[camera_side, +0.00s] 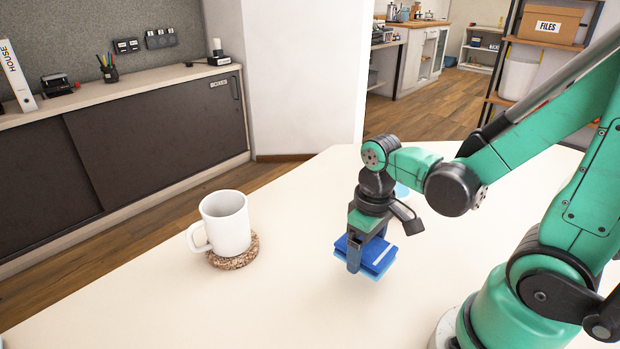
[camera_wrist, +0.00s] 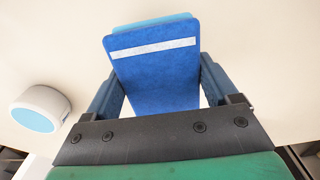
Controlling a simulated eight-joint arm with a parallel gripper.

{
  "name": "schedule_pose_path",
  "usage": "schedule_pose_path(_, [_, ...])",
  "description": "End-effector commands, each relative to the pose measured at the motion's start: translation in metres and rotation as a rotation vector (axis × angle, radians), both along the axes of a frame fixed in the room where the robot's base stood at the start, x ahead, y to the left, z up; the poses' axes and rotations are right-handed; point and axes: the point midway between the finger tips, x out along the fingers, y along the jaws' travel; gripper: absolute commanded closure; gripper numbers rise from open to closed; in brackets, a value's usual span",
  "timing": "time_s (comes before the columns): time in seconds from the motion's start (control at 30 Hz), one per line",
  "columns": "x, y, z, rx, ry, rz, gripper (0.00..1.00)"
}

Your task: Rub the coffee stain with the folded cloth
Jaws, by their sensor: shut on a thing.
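The folded cloth (camera_side: 376,251) is blue with a white stripe on its upper face and a lighter blue layer under it. My gripper (camera_side: 366,248) points down and is shut on the cloth. In the wrist view the cloth (camera_wrist: 155,75) sits between the two dark fingers of my gripper (camera_wrist: 158,88), one along each side edge. The cloth is low over the pale table; I cannot tell whether it touches. I see no coffee stain in either view; the cloth or my arm may hide it.
A white mug (camera_side: 227,222) stands on a cork coaster (camera_side: 234,256) left of my gripper, with clear table (camera_side: 140,300) between and in front. A round white thing with a light blue top (camera_wrist: 38,112) stands near the gripper, mostly hidden behind my arm in the side view.

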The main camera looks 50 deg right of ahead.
Motion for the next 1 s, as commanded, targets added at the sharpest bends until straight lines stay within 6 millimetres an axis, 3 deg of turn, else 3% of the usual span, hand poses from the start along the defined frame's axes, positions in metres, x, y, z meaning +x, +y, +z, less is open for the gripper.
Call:
schedule_pose_path(0.4, [-0.001,0.0,0.033,0.0,0.0,0.0,0.62])
schedule_pose_path(1.0, [-0.001,0.0,0.037,0.0,0.0,0.0,0.62])
